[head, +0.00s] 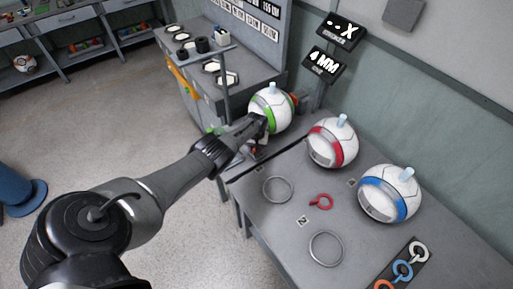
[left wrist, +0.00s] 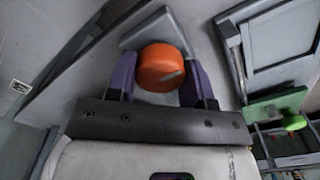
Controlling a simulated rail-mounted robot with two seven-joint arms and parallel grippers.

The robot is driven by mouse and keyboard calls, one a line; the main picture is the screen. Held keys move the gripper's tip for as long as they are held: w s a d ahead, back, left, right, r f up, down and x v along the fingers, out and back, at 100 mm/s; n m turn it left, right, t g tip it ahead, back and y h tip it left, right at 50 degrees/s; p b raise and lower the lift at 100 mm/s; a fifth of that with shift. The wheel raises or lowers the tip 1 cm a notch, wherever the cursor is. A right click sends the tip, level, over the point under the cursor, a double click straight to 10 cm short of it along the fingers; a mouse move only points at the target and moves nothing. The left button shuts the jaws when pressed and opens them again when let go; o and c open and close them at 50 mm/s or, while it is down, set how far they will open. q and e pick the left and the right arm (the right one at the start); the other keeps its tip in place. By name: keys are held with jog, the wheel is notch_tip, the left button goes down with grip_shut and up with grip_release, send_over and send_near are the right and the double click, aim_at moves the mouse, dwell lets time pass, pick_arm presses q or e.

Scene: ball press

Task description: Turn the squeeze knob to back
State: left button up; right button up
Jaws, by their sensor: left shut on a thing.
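An orange round knob (left wrist: 160,66) with a grey pointer mark sits between the two fingers of my left gripper (left wrist: 160,88) in the left wrist view. The fingers are closed against its sides. The grey mark points toward the lower right of the knob's face. In the head view my left gripper (head: 256,130) is at the near side of the white ball with a green band (head: 271,108), low against the table edge. My right gripper is not in view.
A ball with a red band (head: 332,143) and one with a blue band (head: 389,194) stand on the grey table (head: 270,222). Empty rings (head: 278,189) and a small red ring (head: 321,202) lie in front. Signs (head: 325,64) stand behind.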

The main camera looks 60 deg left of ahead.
pick_arm(q)
jog(key=shift+w+r, duration=0.1)
jog(key=o, duration=0.9)
jog(key=shift+r+p, duration=4.4)
jog(key=shift+r, duration=2.45)
jog(key=shift+m, duration=0.3)
